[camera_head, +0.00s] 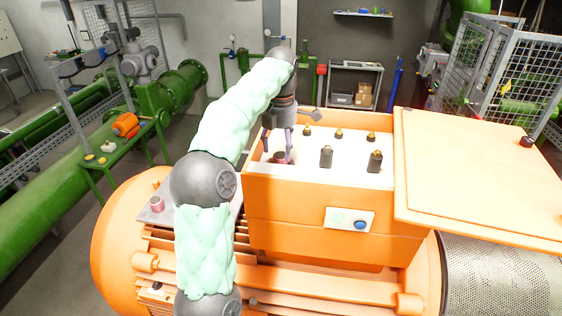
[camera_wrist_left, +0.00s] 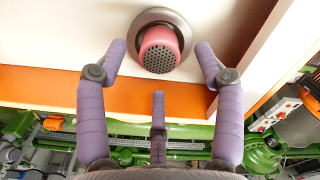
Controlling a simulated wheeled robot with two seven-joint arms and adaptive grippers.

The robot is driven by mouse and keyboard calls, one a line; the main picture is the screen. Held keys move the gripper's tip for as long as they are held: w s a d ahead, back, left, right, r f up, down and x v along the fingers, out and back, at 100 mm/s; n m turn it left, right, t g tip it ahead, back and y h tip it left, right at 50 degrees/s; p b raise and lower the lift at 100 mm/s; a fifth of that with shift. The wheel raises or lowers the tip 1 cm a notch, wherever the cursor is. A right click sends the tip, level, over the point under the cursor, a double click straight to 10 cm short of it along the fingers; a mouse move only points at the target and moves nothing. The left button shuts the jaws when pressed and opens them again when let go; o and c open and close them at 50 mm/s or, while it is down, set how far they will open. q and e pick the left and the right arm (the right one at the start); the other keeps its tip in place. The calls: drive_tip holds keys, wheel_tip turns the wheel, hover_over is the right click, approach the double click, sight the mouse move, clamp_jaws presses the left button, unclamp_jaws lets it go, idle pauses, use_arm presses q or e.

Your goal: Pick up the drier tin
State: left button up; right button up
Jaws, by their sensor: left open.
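The drier tin, pink with a dark perforated face (camera_wrist_left: 159,52), sits in a round grey ring on the pale panel in the wrist view. It shows small and partly hidden in the head view (camera_head: 280,157), at the left end of the open orange case (camera_head: 318,205). My left gripper (camera_head: 278,149) reaches down into the case from above, around the tin. In the wrist view its purple fingers (camera_wrist_left: 160,60) are spread, one on each side of the tin with gaps, and a third below it. The gripper holds nothing. My right gripper is not in view.
Several dark and brass fittings (camera_head: 375,161) stand on the pale panel, right of my gripper. The case walls rise around it. The orange lid (camera_head: 480,175) lies open at the right. A similar pink cylinder (camera_head: 157,203) stands on a grey plate at the left.

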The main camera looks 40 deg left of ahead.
sight(280, 155)
use_arm(q)
wheel_tip(280, 155, down, 2)
drive_tip(key=shift+s+a+f, duration=0.1)
drive_tip(key=shift+f, duration=0.55)
drive_tip(key=c, duration=1.2)
